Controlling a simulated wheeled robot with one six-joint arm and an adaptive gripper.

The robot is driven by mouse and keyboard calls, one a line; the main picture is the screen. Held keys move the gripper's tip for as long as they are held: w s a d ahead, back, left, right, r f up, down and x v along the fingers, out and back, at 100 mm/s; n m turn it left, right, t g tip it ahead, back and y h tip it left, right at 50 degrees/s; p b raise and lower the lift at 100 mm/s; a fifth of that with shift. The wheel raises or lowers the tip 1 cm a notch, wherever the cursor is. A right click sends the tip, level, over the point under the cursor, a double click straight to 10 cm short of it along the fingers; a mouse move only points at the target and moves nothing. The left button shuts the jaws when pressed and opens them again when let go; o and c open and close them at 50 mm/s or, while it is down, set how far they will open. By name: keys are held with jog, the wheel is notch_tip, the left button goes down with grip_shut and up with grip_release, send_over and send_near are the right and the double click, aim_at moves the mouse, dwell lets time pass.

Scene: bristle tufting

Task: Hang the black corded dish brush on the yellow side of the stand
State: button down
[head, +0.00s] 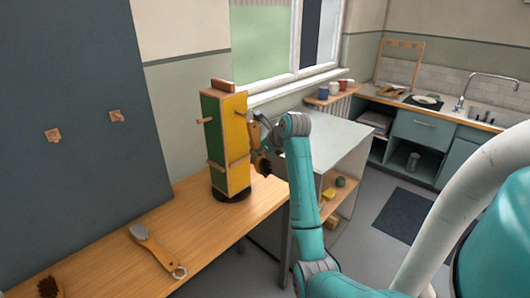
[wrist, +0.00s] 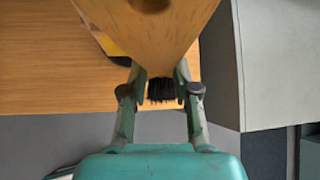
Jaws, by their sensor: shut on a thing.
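The stand (head: 235,150) is upright on a round black base (head: 232,195) on the wooden table. Its green side (head: 212,150) faces left and its yellow side (head: 236,135) faces right, with wooden pegs sticking out. My gripper (head: 260,150) is just right of the yellow side, partly hidden by my arm. In the wrist view my gripper (wrist: 160,85) is shut on a wooden brush (wrist: 150,40) with black bristles (wrist: 160,90). Its cord cannot be made out. Whether the brush touches the stand or a peg cannot be told.
A grey-backed brush (head: 152,248) with a ring lies on the table (head: 205,255), and a brown-bristled brush (head: 48,287) lies at the lower left. A dark board (head: 70,110) with two wooden hooks stands behind. A grey-topped shelf unit (head: 340,145) is to the right.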

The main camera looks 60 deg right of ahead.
jog(key=shift+w+d+f, duration=0.1)
jog(key=shift+w+d, duration=0.05)
jog(key=shift+w, duration=0.5)
jog(key=shift+w+d+f, duration=0.1)
jog(key=shift+w, duration=0.5)
jog(key=shift+w+d+f, duration=0.1)
jog(key=shift+w+f, duration=0.05)
jog(key=shift+w, duration=0.2)
jog(key=c, duration=0.8)
grip_release()
jog(key=shift+v, duration=3.4)
jog(key=shift+s, duration=0.1)
